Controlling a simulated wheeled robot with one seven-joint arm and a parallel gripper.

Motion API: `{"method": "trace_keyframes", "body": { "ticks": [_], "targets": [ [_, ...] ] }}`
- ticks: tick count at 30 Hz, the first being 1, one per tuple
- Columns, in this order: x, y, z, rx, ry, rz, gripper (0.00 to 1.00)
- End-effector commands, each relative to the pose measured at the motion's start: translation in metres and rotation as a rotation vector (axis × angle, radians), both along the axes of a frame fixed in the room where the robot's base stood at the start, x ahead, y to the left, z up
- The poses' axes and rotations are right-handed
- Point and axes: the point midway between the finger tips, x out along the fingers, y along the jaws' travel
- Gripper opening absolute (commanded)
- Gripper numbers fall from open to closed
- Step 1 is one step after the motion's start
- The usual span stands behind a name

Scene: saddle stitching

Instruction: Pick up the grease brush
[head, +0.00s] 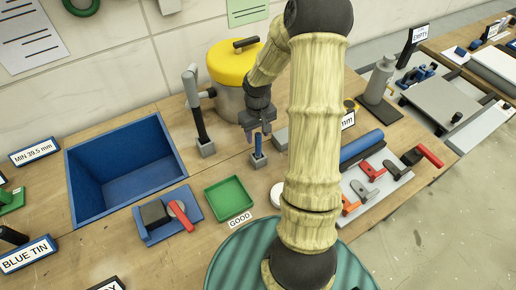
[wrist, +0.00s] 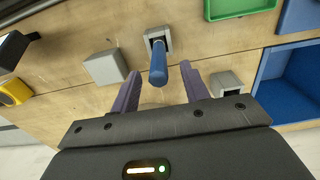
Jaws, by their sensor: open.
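A slim blue handle (head: 258,146), likely the grease brush, stands upright in a small grey holder (head: 259,161) on the wooden bench. Its bristles are not visible. In the wrist view the blue handle (wrist: 158,66) points toward the camera from its grey holder (wrist: 157,39). My gripper (head: 259,131) is open and points down just above the handle in the head view. In the wrist view the two fingers of my gripper (wrist: 160,72) lie on either side of the handle, with a gap on both sides. I cannot tell whether the fingertips reach down past its top.
A black-handled upright tool (head: 197,112) in a grey base stands close on the left, before a yellow-lidded pot (head: 231,65). A green tray (head: 230,198) lies in front. A blue bin (head: 125,172) is farther left. A grey block (wrist: 105,67) sits beside the holder.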

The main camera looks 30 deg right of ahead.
Motion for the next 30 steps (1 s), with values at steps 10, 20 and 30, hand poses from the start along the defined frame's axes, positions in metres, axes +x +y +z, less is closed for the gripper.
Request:
{"method": "trace_keyframes", "body": {
  "ticks": [10, 20, 30],
  "targets": [
    [-0.001, -0.001, -0.040, 0.001, 0.004, 0.002, 0.45],
    [-0.001, -0.001, -0.046, 0.000, 0.002, 0.001, 0.45],
    [-0.001, -0.001, -0.046, 0.000, 0.002, 0.001, 0.36]
  ]
}}
